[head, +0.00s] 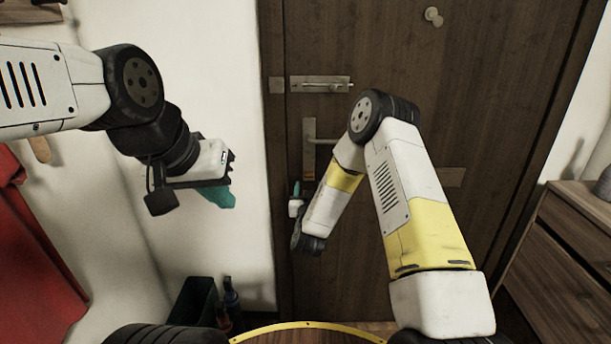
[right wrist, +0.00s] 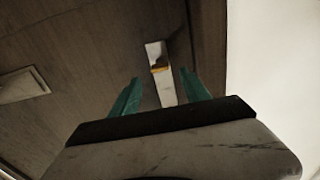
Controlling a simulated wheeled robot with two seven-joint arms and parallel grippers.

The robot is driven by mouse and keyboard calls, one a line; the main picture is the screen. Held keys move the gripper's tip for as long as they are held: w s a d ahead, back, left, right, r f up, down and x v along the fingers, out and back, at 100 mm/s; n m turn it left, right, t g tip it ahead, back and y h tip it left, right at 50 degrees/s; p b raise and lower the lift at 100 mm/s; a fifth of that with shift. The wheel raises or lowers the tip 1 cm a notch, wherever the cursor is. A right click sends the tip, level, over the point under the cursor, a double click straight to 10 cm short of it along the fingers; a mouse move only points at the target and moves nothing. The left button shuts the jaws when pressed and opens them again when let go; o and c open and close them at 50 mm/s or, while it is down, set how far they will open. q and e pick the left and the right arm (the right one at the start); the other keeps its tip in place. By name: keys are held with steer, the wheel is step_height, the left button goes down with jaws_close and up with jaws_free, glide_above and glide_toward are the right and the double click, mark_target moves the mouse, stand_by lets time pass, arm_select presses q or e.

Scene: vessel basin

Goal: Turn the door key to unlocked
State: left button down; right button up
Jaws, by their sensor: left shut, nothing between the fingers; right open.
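The brown door (head: 480,110) fills the middle of the head view. Its pale lock plate (head: 309,135) carries a lever handle (head: 324,142), with a small orange patch (head: 309,177) at its lower end. In the right wrist view, the plate (right wrist: 167,92) shows between my fingers with a yellow-orange band across it. I cannot clearly make out the key. My right gripper (head: 297,187) is close to the plate's lower end; its teal fingers (right wrist: 160,76) are apart with nothing gripped. My left gripper (head: 222,195) is shut and empty, left of the door before the white wall.
A sliding bolt (head: 320,85) sits above the handle, and a knob (head: 433,15) higher up. A letter plate (head: 452,177) is partly behind my right arm. A wooden cabinet (head: 565,240) stands right, a dark bin (head: 194,303) below, and red cloth (head: 30,250) hangs left.

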mark_target(309, 177)
steer(key=w, duration=0.7)
jaws_close()
